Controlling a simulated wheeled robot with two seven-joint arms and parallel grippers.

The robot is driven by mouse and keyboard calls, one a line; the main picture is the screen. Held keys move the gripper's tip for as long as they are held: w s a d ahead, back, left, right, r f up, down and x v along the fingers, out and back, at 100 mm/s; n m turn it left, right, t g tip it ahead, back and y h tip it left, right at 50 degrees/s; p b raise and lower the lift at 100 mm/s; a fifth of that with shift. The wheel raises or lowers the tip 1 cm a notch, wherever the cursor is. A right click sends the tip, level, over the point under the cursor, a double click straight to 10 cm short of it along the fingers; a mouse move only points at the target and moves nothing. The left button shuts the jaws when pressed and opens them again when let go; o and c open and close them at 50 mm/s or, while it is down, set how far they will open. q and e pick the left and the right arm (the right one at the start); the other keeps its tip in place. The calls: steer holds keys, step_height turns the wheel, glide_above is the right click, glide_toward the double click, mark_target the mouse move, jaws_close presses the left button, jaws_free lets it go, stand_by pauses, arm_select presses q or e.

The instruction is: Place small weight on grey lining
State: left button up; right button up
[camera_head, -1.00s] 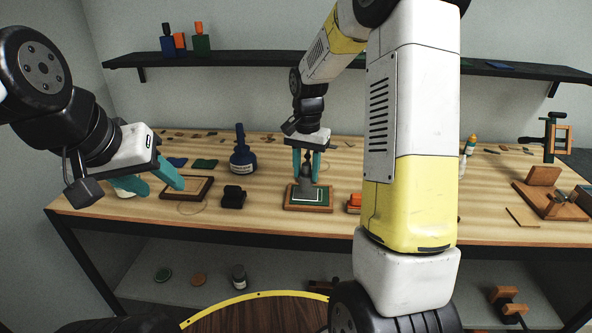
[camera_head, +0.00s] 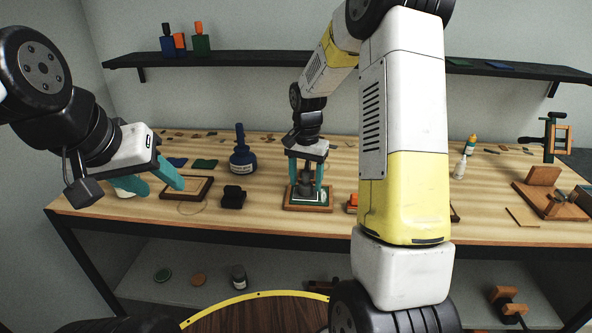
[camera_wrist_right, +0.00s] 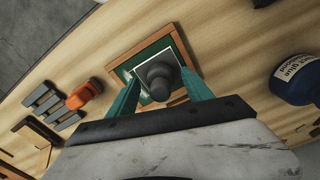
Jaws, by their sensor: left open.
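My left gripper (camera_head: 153,183) is open and empty, beside a second wood-framed tray (camera_head: 205,190). The weight hides part of the pale square.
A blue glue bottle (camera_head: 242,156) and a black block (camera_head: 233,197) stand left of the tray. My right arm hides part of the table. A wooden fixture (camera_head: 543,190) stands at the far right.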

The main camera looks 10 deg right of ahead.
mark_target(306, 174)
step_height(306, 174, up, 12)
steer(key=r, duration=0.1)
steer(key=s+a+r+n+t+y, duration=0.1)
steer(key=s+r+n+t, duration=0.2)
steer(key=s, duration=0.9)
steer(key=s+a+r+n+t+y, duration=0.1)
steer(key=s+r+n+t, duration=0.2)
steer(key=s, duration=0.9)
steer(key=shift+r+n, duration=0.45)
steer(key=shift+n, duration=0.25)
